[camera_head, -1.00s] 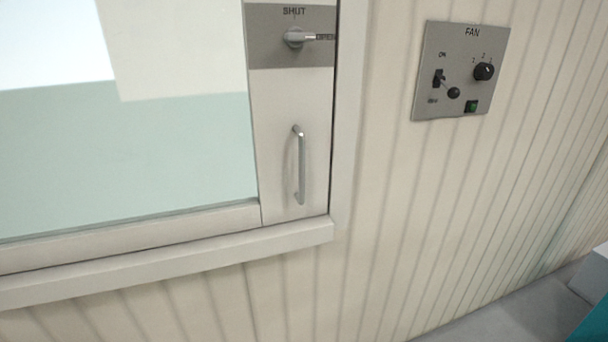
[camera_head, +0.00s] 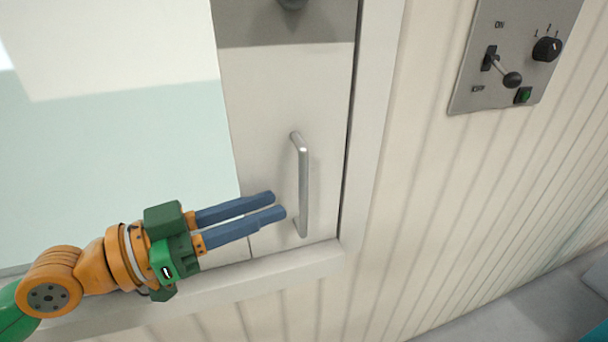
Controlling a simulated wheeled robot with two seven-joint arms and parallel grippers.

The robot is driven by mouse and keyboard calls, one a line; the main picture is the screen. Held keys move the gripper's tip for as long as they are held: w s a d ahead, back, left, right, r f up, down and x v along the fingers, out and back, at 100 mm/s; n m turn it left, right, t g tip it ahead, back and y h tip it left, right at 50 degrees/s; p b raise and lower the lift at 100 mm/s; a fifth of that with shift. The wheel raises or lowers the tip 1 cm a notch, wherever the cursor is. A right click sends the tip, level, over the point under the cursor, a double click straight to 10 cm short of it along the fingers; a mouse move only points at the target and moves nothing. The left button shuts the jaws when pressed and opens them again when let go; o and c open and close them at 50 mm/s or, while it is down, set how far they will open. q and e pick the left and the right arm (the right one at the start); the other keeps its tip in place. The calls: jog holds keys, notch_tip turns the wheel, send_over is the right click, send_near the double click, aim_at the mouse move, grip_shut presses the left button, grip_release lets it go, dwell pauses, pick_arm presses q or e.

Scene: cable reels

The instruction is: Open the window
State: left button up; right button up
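The window (camera_head: 120,135) fills the left of the head view, with a pale frame and a glass pane. Its metal bar handle (camera_head: 303,185) stands upright on the right side of the sash. The grey latch plate (camera_head: 285,25) is above it; only the bottom of its knob (camera_head: 291,3) shows at the top edge, so its setting is hidden. My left gripper (camera_head: 279,204) is just left of the handle's lower half, pointing right. Its two blue fingers are parted by a narrow gap, with nothing seen between them. My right gripper is not in view.
A grey fan panel (camera_head: 515,50) with a toggle switch, a dial and a green button is on the ribbed wall (camera_head: 430,190) right of the window. The window's sill (camera_head: 290,268) runs below the sash. Wall between handle and panel is clear.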

aim_at(300, 201)
pick_arm(q)
jog(key=p+x, duration=0.2)
jog(key=x, duration=0.1)
jog(key=p+x, duration=0.2)
jog(key=shift+s+d+r+p, duration=0.2)
jog(key=shift+d+p, duration=0.1)
jog(key=shift+d, duration=0.45)
jog(key=shift+s, duration=0.2)
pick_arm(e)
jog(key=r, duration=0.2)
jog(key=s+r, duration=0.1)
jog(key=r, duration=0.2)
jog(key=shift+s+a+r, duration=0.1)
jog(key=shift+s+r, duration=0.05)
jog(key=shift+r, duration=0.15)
pick_arm(q)
jog(key=shift+a, duration=0.15)
grip_shut()
